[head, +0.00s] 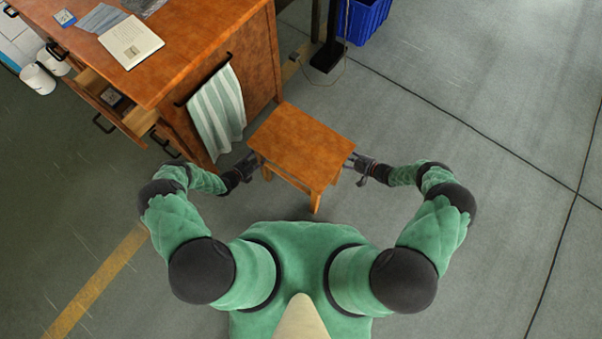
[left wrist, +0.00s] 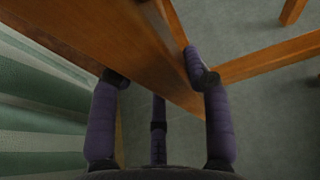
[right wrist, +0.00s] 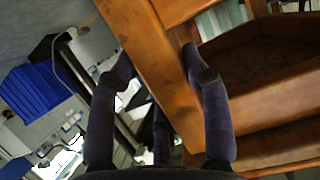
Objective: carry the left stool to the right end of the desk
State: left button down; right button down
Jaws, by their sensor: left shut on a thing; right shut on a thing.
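A wooden stool (head: 301,143) with a square orange-brown seat is held between my two arms in the head view. My left gripper (head: 247,168) is shut on its left side, and my right gripper (head: 358,165) is shut on its right side. In the left wrist view the fingers straddle a wooden part of the stool (left wrist: 110,45). In the right wrist view the fingers straddle another wooden part (right wrist: 150,60). The wooden desk (head: 170,50) stands at the upper left, its right end close to the stool. Whether the stool's feet touch the floor I cannot tell.
A striped towel (head: 217,110) hangs on the desk's right end, close to my left gripper. A blue crate (head: 364,18) and a dark post foot (head: 327,56) stand behind the stool. The floor at right is clear.

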pick_arm(q)
jog(key=c, duration=0.9)
grip_release()
jog(key=shift+s+d+f, duration=0.15)
jog(key=shift+d, duration=0.2)
pick_arm(e)
jog(key=c, duration=0.9)
grip_release()
jog(key=shift+s+a+f, duration=0.15)
jog(key=shift+s+a, duration=0.05)
jog(key=shift+a, duration=0.1)
pick_arm(q)
jog(key=o, duration=0.3)
pick_arm(e)
jog(key=o, duration=0.3)
pick_arm(q)
jog(key=shift+a, duration=0.1)
pick_arm(e)
jog(key=shift+d, duration=0.1)
pick_arm(q)
jog(key=shift+a, duration=0.1)
pick_arm(e)
jog(key=shift+w+d, duration=0.1)
pick_arm(q)
jog(key=shift+a, duration=0.1)
